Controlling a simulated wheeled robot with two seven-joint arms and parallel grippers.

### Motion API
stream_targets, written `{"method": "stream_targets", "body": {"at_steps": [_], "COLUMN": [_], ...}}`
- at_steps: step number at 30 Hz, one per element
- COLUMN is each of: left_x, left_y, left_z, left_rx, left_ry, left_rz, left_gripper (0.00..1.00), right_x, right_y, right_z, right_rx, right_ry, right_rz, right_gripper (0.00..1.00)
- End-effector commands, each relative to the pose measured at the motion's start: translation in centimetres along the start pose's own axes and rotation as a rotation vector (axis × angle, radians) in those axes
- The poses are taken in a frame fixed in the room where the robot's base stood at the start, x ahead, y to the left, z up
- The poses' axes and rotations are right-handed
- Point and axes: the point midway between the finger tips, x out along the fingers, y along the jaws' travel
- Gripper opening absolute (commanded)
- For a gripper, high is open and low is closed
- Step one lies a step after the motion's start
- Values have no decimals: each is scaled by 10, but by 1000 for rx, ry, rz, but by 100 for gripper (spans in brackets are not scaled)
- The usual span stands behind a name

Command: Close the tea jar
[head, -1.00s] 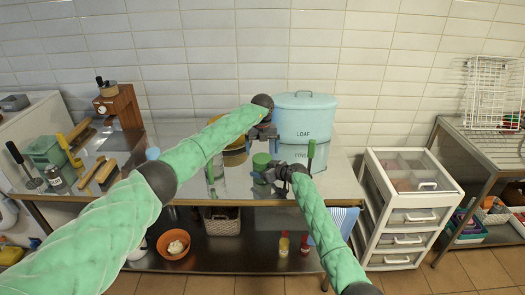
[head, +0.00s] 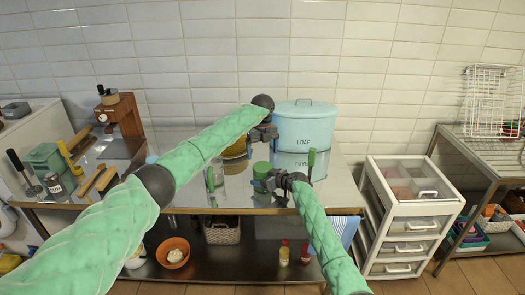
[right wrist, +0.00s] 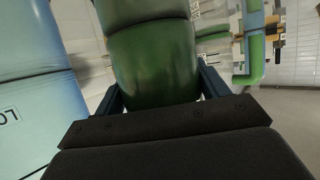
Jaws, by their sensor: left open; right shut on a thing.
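The green tea jar (head: 261,170) stands upright near the front edge of the metal table, below the blue tins in the head view. My right gripper (head: 267,184) is shut on it from the right. In the right wrist view the green cylinder (right wrist: 152,65) fills the space between the two fingers, with a seam across it. I cannot tell whether this seam is the lid's edge. My left gripper (head: 262,137) is open, above and behind the jar, in front of the blue tins; its fingers are small and partly hidden.
Blue tins (head: 304,128) stand behind the grippers. A clear glass container (head: 217,171) stands left of the jar. An upright green-handled thing (head: 311,160) is to the right. White drawers (head: 408,215) stand beyond the table (head: 340,195).

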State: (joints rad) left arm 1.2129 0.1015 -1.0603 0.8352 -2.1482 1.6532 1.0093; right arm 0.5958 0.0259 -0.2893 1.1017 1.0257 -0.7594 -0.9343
Motion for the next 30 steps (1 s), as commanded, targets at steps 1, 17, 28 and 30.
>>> {"method": "stream_targets", "body": {"at_steps": [1,17,28,30], "left_x": [3,67,78,78], "left_y": [0,0,0,0], "left_z": [0,0,0,0], "left_rx": [0,0,1,1], "left_ry": [1,3,-1,0], "left_rz": [0,1,0,0], "left_gripper": [93,93,93,91], "right_x": [0,0,0,0], "right_y": [0,0,0,0], "right_z": [1,1,1,1], "right_rx": [0,0,0,0], "right_ry": [-1,-1,-1,-1], "right_rz": [0,0,0,0], "right_gripper": [10,10,10,10]}}
